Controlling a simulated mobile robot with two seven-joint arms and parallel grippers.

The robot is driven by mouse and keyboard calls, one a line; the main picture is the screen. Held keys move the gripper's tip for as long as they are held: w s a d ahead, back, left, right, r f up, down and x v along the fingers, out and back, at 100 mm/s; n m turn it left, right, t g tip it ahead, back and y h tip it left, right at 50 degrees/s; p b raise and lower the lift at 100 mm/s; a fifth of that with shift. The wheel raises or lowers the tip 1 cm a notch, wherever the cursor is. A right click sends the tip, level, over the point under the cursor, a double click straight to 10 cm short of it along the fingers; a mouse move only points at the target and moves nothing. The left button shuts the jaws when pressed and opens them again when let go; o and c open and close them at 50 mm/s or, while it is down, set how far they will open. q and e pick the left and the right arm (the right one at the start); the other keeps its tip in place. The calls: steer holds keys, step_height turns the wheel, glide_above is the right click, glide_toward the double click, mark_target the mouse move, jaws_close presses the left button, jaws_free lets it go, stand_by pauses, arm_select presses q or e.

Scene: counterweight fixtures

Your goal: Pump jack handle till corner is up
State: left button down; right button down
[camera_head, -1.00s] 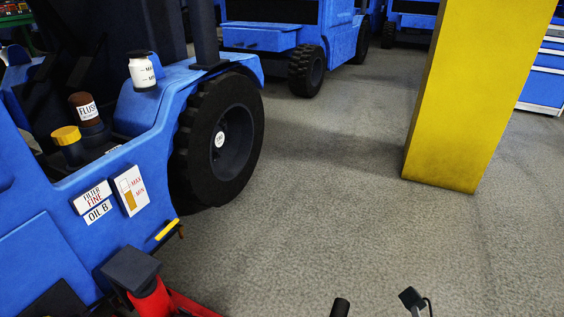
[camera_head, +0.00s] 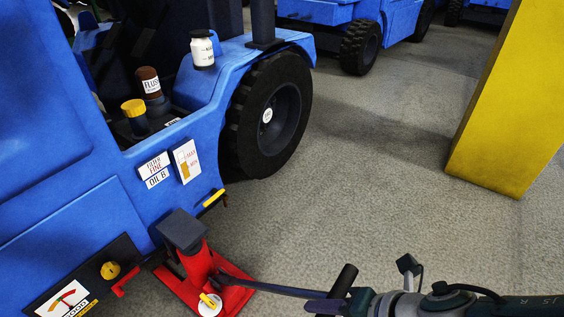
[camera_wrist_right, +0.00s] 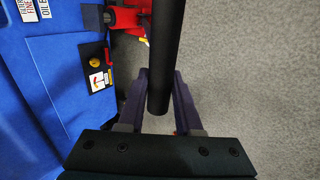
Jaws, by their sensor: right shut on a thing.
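A red jack (camera_head: 200,266) with a dark block-shaped top (camera_head: 183,231) stands on the floor against the blue forklift's (camera_head: 75,205) lower side. A yellow-and-white knob (camera_head: 209,302) is at its front. Its dark handle (camera_head: 280,290) runs right from the jack and ends in a black grip (camera_head: 343,280). My right gripper (camera_head: 335,302) is at the grip in the head view. In the right wrist view, the gripper (camera_wrist_right: 158,95) has a finger on each side of the black grip (camera_wrist_right: 163,60), shut on it. The red jack (camera_wrist_right: 130,18) is beyond. My left gripper is out of view.
A dark gauge panel (camera_head: 75,292) with a yellow knob is on the forklift, left of the jack. A black tyre (camera_head: 270,115) stands behind. A yellow pillar (camera_head: 510,110) rises at the right. The grey floor between is clear. Bottles sit on the forklift.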

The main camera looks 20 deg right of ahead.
steer(key=w+a+r+g+h+p, duration=0.1)
steer(key=w+a+r+p, duration=0.3)
steer(key=w+r, duration=0.1)
steer(key=shift+a+r+g, duration=0.3)
steer(key=shift+r+g, duration=0.05)
steer(key=shift+g, duration=0.05)
steer(key=c, duration=0.9)
jaws_free()
steer(key=shift+c, duration=0.2)
steer(key=o, duration=0.3)
steer(key=shift+s+a, duration=0.1)
steer(key=shift+o, duration=1.2)
steer(key=p+v, duration=0.7)
steer(key=p, duration=0.1)
steer(key=shift+s+d+p, duration=0.25)
steer(key=shift+d+p, duration=0.05)
steer(key=shift+d, duration=0.05)
